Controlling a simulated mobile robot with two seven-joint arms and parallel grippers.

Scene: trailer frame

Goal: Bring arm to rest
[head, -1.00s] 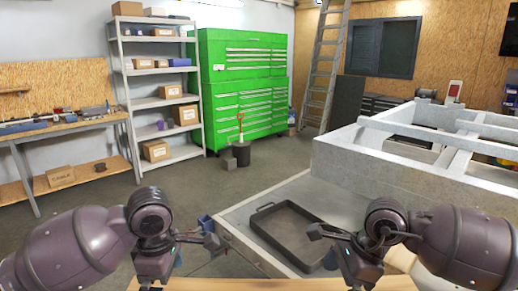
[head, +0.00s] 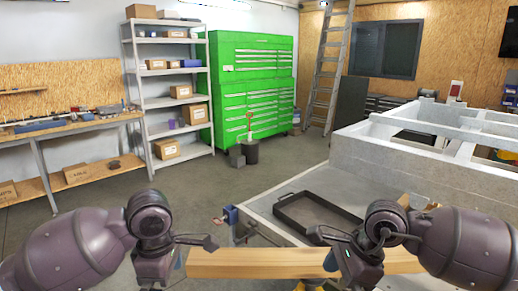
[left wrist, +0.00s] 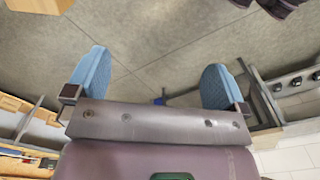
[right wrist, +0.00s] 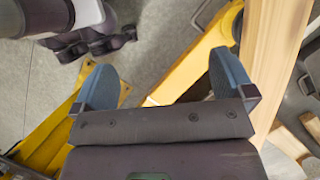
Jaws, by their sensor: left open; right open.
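My left arm (head: 80,245) and right arm (head: 445,245) come in from the lower corners of the head view, bent inward in nearly mirrored poses. My left gripper (left wrist: 155,82) is open and empty in the left wrist view, its two blue-padded fingers far apart above grey floor. My right gripper (right wrist: 165,82) is open and empty in the right wrist view. A wooden beam (right wrist: 278,55) passes to the right of its fingers, and yellow metal bars (right wrist: 195,65) lie beyond them. No contact with either is visible.
The wooden beam (head: 265,263) crosses the front of the head view. Behind it is a grey workbench with a dark tray (head: 285,218), a blue vise (head: 231,214) and a pale trailer frame (head: 385,150). Shelves (head: 165,103) and a green cabinet (head: 225,110) stand behind open floor.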

